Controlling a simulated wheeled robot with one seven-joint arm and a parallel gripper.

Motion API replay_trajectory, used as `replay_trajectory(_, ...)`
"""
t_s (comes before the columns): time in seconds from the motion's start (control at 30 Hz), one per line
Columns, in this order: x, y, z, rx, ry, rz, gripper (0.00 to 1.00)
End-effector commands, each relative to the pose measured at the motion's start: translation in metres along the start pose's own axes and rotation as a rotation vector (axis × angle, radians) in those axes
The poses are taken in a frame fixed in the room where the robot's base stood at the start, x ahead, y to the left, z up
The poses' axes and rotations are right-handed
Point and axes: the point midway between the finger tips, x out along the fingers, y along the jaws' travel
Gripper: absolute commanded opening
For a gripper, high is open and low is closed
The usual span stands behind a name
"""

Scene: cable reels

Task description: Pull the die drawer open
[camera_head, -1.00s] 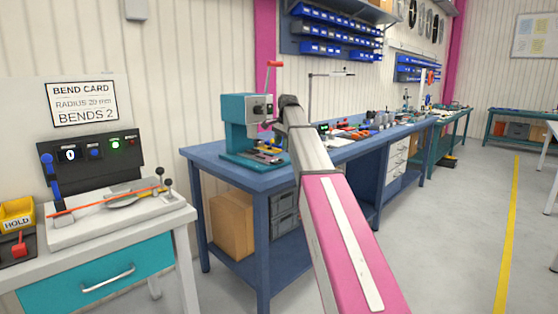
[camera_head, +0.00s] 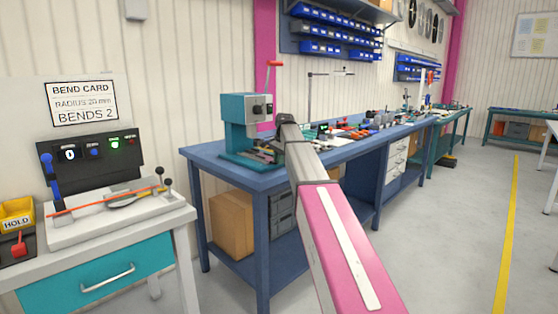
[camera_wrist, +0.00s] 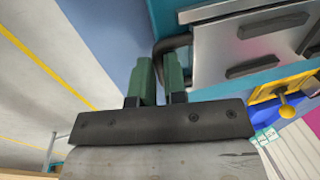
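In the wrist view, my gripper (camera_wrist: 157,62) has two green fingers close together. The dark curved drawer handle (camera_wrist: 174,43) bends down into the narrow gap between them, and they look closed on it. Beyond the handle is the die drawer (camera_wrist: 214,50), a grey metal tray with several dark bars and a teal edge. In the head view, my arm reaches the front of a teal press (camera_head: 238,110) on the blue bench (camera_head: 225,174). There the fingers and handle are hidden or too small to make out.
A bending bench with a teal drawer (camera_head: 65,286) stands at the left. The blue bench carries tools farther right, with a white drawer unit (camera_head: 397,158) below. A yellow part with a round knob (camera_wrist: 287,112) is beside the tray. The floor at the right is clear.

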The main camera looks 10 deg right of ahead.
Motion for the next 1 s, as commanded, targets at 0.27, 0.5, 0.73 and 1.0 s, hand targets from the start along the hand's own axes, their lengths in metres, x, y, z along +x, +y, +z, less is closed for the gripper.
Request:
replay_trajectory(0.27,-0.001,0.004,0.0,0.0,0.0,0.0,0.0)
replay_trajectory(0.5,-0.009,0.049,0.002,0.003,0.001,0.001,0.0)
replay_trajectory(0.73,-0.021,0.111,0.002,0.003,0.001,0.001,0.0)
replay_trajectory(1.0,-0.025,0.124,0.0,0.0,0.0,0.0,0.0)
